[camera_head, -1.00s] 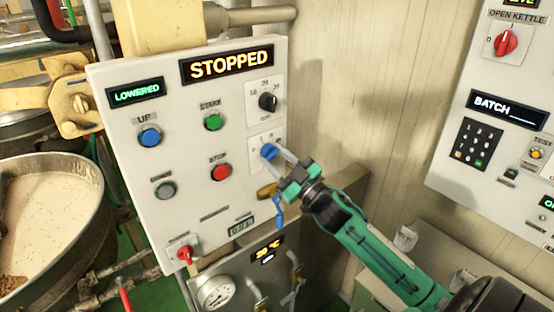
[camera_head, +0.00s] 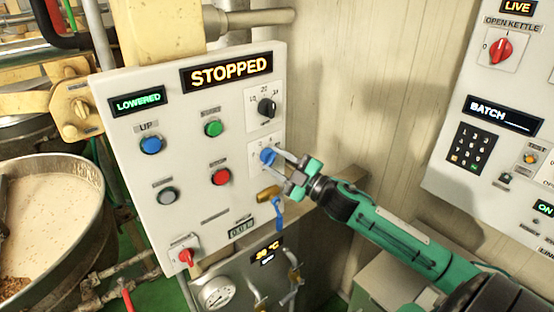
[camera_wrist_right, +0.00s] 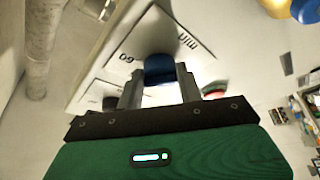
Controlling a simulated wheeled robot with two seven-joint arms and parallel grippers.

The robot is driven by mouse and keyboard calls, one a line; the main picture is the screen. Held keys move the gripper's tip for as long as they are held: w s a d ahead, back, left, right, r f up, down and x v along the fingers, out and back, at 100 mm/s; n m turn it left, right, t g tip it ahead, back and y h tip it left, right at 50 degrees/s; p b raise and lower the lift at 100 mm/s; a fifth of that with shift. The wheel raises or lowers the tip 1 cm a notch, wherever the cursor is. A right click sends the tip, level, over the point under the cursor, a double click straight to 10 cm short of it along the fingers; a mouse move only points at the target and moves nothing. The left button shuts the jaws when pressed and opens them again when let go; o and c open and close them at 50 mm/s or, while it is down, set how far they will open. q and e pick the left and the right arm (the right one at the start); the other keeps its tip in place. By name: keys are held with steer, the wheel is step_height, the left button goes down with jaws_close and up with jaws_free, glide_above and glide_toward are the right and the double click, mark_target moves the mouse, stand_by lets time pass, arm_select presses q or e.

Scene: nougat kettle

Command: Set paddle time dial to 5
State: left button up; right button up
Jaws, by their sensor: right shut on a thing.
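The paddle time dial is a blue knob (camera_head: 268,156) on a white scale plate at the right edge of the grey control panel (camera_head: 215,185). My right gripper (camera_head: 276,157) has its two fingers around this knob, shut on it. In the right wrist view the blue knob (camera_wrist_right: 159,69) sits between the grey fingertips (camera_wrist_right: 159,84). The plate there shows "60" and "min". The pointer of the dial and the value it points to are hidden or too small to tell. My left gripper is not in view.
Close by are a black dial (camera_head: 267,108) above, a red stop button (camera_head: 221,176), a green start button (camera_head: 213,128) and a yellow-handled key with a blue tag (camera_head: 277,210) below. A display reads STOPPED (camera_head: 227,72). A kettle (camera_head: 50,225) stands left; another panel (camera_head: 490,130) is right.

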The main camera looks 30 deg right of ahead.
steer(key=shift+d+r+n+g+y+p, duration=0.15)
steer(key=shift+n+g+p, duration=0.2)
steer(key=shift+n, duration=0.5)
steer(key=shift+a+n+g+y+p, duration=0.15)
steer(key=shift+n+g+p, duration=0.15)
steer(key=shift+n, duration=0.55)
steer(key=shift+d, duration=0.1)
steer(key=o, duration=1)
steer(key=shift+s, duration=0.1)
steer(key=b+v, duration=0.4)
steer(key=v, duration=0.9)
steer(key=shift+s+d, duration=0.15)
steer(key=shift+s, duration=0.15)
